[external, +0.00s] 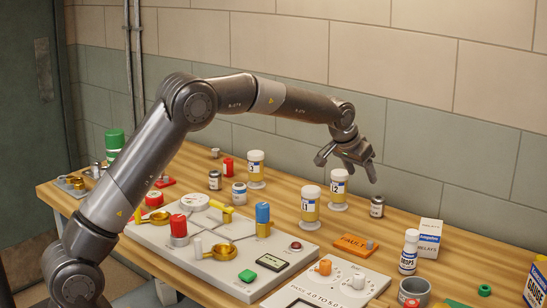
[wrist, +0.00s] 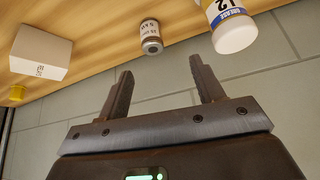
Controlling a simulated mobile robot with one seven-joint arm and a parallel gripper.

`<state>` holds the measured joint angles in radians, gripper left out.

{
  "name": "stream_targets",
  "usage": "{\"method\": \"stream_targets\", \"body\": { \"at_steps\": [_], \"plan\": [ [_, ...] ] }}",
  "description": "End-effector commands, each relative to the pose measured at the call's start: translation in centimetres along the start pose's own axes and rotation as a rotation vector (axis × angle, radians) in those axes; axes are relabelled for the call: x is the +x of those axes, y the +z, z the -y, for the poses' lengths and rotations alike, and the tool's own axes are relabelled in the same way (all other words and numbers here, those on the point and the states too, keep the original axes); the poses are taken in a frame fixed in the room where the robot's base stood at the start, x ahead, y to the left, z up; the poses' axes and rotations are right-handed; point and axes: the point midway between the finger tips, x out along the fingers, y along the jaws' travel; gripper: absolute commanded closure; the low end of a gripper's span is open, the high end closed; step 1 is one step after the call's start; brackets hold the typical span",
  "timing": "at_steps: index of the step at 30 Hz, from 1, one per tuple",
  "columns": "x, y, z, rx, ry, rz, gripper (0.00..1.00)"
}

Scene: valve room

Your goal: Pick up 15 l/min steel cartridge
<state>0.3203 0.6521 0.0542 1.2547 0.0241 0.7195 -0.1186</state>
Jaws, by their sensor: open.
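Several small steel cartridges stand on the bench. One steel cartridge (external: 377,206) is at the back right, by the wall; it also shows in the wrist view (wrist: 151,38) between and beyond my fingertips, with a pale label. Other steel cartridges stand near the back middle, one grey (external: 215,181) and one with a blue-and-white label (external: 240,193). I cannot read the flow figures, so I cannot tell which is 15 l/min. My gripper (external: 347,168) is open and empty above the back of the bench, left of the back-right cartridge. Its fingers also show in the wrist view (wrist: 161,70).
A white-capped grease jar marked 12 (external: 338,186) stands close below my gripper, with another jar (external: 310,206) in front. A white relays box (external: 429,238) is right of the back-right cartridge. An orange fault tag (external: 354,246) lies in front. The tiled wall is close behind.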

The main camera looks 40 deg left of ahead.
Motion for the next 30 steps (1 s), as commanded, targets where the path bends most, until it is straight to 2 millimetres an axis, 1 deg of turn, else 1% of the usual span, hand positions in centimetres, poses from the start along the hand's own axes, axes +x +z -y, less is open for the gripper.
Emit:
{"method": "stream_targets", "body": {
  "at_steps": [1, 3, 8, 15, 18, 25, 30],
  "plan": [
    [1.4, -0.2, -0.6, 0.006, 0.001, 0.001, 0.39],
    [2.5, -0.4, -1.1, 0.009, 0.003, -0.001, 0.39],
    [4.1, -0.6, -1.7, 0.014, 0.004, -0.002, 0.39],
    [7.5, -0.6, -1.7, 0.014, 0.004, -0.001, 0.39],
    [8.6, -0.7, -1.7, 0.014, 0.004, -0.003, 0.39],
    [9.9, -0.7, -1.7, 0.014, 0.004, -0.002, 0.39],
    [12.1, -0.8, -1.6, 0.014, 0.004, -0.001, 0.39]
  ]
}}
